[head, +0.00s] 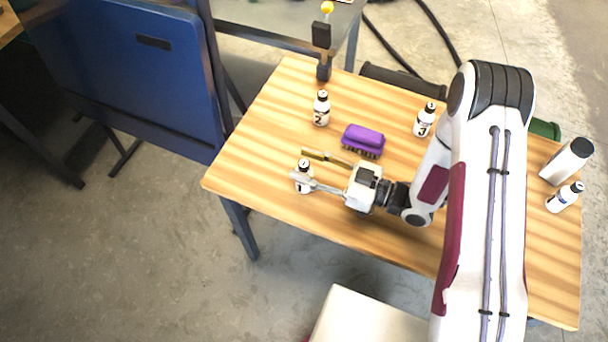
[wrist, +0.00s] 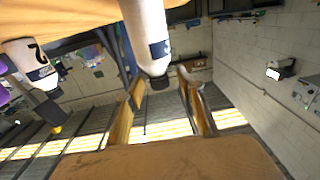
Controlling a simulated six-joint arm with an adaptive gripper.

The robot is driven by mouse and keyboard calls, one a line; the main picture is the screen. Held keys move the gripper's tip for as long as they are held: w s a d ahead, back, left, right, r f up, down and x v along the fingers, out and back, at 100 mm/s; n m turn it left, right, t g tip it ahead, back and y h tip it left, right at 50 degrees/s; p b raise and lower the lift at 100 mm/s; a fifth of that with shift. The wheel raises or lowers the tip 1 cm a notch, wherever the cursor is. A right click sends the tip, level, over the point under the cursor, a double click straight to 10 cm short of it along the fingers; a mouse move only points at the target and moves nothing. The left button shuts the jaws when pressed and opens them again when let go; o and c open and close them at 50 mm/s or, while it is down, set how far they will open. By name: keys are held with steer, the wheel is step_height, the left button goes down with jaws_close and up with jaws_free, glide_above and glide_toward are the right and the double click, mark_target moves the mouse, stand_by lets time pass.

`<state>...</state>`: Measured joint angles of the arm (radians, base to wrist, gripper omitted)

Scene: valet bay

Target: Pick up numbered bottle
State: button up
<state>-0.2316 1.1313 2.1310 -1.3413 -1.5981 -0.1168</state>
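A small white bottle with a black cap (head: 305,187) stands upright near the table's left front edge. A finger crosses its label, so I cannot read its number. My gripper (head: 301,164) is open, its two fingers spread at this bottle. In the wrist view, which looks upside down, the same bottle (wrist: 146,30) lines up between the open fingertips (wrist: 155,78); I see no grip on it. Bottle number 2 (head: 321,110) stands behind, and also shows in the wrist view (wrist: 30,62). Bottle number 3 (head: 424,121) stands at the back right.
A purple brush (head: 363,140) lies just behind my gripper. A larger white bottle (head: 567,162) and a small white bottle (head: 563,198) stand at the table's right end. A dark stand with a yellow top (head: 323,50) is at the back corner. The wooden table (head: 257,150) is clear at left.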

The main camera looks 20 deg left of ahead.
steer(key=shift+a, duration=0.45)
jaws_close()
